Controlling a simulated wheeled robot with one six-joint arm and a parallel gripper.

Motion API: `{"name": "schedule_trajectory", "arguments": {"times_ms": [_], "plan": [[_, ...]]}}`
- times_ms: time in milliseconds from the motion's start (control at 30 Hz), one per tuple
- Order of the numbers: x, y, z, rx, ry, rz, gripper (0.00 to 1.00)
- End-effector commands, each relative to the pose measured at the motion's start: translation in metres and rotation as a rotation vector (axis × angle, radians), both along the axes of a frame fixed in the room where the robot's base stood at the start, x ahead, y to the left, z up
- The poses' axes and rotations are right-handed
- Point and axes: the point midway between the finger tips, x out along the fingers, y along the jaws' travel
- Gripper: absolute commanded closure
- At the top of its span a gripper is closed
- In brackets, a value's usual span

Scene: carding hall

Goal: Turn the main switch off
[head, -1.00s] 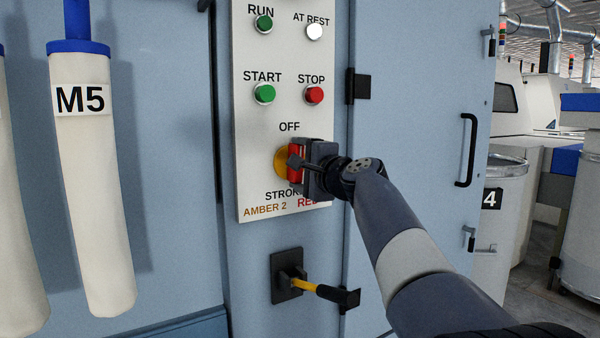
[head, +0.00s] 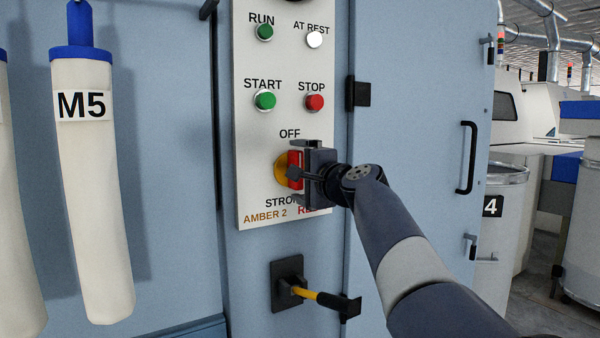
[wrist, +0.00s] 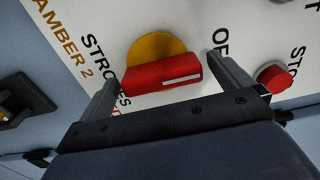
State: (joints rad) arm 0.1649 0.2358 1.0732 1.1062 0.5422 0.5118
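The main switch is a red bar handle (head: 294,160) on a yellow round plate (head: 280,168), below the OFF label on the white panel. In the wrist view the red handle (wrist: 150,80) lies along the line from STROKES to OFF, and its white mark is at the OFF end. My gripper (head: 297,172) is at the switch and hides part of it. In the wrist view my gripper's fingers (wrist: 164,72) stand apart, one beyond each end of the handle. A small gap shows at the OFF end; contact at the other end is unclear.
Above are a green START button (head: 265,100), a red STOP button (head: 315,102), a green RUN lamp (head: 264,32) and a white AT REST lamp (head: 314,39). A yellow and black lever (head: 320,297) sticks out below the panel. A door handle (head: 467,158) is at right.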

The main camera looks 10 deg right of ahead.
Motion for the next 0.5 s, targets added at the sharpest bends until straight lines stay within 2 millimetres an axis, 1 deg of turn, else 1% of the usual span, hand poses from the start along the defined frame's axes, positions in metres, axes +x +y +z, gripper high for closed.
{"name": "schedule_trajectory", "arguments": {"times_ms": [200, 300, 367, 500], "plan": [[0.000, 0.000, 0.001, 0.001, -0.001, 0.000, 0.00], [-0.004, -0.001, 0.001, 0.002, -0.002, -0.001, 0.00], [-0.009, -0.003, 0.000, 0.003, -0.001, -0.001, 0.00], [-0.030, -0.010, 0.000, 0.000, -0.003, -0.003, 0.00]]}}
